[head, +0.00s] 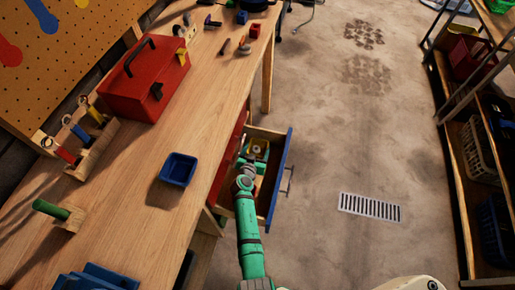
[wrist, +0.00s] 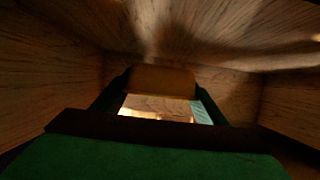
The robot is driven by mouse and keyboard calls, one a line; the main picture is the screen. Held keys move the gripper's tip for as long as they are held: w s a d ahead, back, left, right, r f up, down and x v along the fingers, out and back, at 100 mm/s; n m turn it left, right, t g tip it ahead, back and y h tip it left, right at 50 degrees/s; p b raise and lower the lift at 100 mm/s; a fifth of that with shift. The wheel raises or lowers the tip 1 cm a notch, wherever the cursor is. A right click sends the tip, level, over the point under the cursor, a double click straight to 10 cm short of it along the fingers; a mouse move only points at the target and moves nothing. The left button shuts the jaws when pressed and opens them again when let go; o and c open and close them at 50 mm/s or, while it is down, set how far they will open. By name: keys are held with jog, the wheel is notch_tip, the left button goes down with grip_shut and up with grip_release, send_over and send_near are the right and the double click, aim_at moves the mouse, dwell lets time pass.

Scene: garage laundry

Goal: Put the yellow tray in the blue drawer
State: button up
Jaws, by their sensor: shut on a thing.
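The blue drawer (head: 279,180) is pulled out from the workbench; its blue front and handle face right. The yellow tray (head: 260,144) shows in small part inside the drawer's far end, partly hidden by my arm. My gripper (head: 248,161) reaches down into the drawer and is shut on the tray. In the wrist view, the yellow-brown wall of the tray (wrist: 163,79) is between my two fingers, with wooden drawer sides around. Whether the tray rests on the drawer floor I cannot tell.
A red drawer front (head: 229,158) is beside the open drawer, under the worktop. A blue tray (head: 178,169) and a red toolbox (head: 146,81) stand on the bench. The floor (head: 345,150) right of the drawer is clear, with a drain grate (head: 370,207). Shelves stand at far right.

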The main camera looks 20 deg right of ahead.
jog(key=shift+f, duration=0.3)
jog(key=o, duration=1)
jog(key=shift+o, duration=0.2)
jog(key=shift+r, duration=0.45)
jog(key=shift+s+a+r, duration=0.15)
jog(key=shift+s+r, duration=0.1)
jog(key=v, duration=0.7)
jog(key=shift+w, duration=0.1)
